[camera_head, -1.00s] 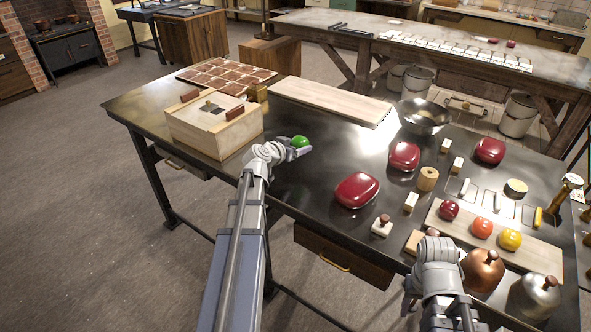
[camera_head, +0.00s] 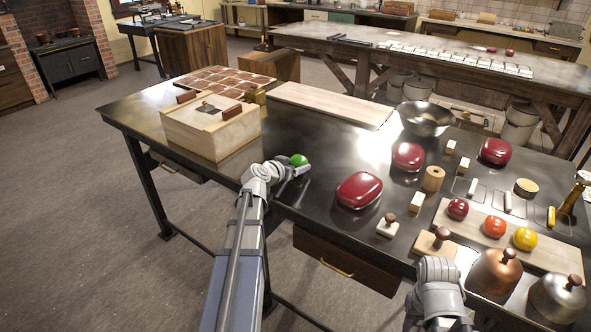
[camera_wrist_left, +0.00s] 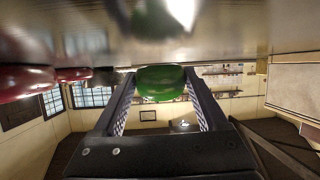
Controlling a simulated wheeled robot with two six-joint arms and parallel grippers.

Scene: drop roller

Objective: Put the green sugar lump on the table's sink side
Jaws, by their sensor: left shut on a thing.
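The green sugar lump (camera_head: 299,160) is a small glossy rounded piece. My left gripper (camera_head: 297,170) is shut on it, low over the dark tabletop (camera_head: 330,150), between the wooden box and the nearest red lidded dish. In the left wrist view the lump (camera_wrist_left: 160,82) sits between the two fingers, with its green reflection in the tabletop (camera_wrist_left: 225,30) above it. I cannot tell whether the lump touches the table. My right arm shows at the lower right, but its fingers are not visible.
A wooden box (camera_head: 213,126) stands left of the gripper. A pale board (camera_head: 330,104) lies behind it. Several red dishes, one the nearest (camera_head: 358,190), a metal bowl (camera_head: 425,118) and a board (camera_head: 498,236) with coloured lumps are to the right. Bare tabletop lies around the gripper.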

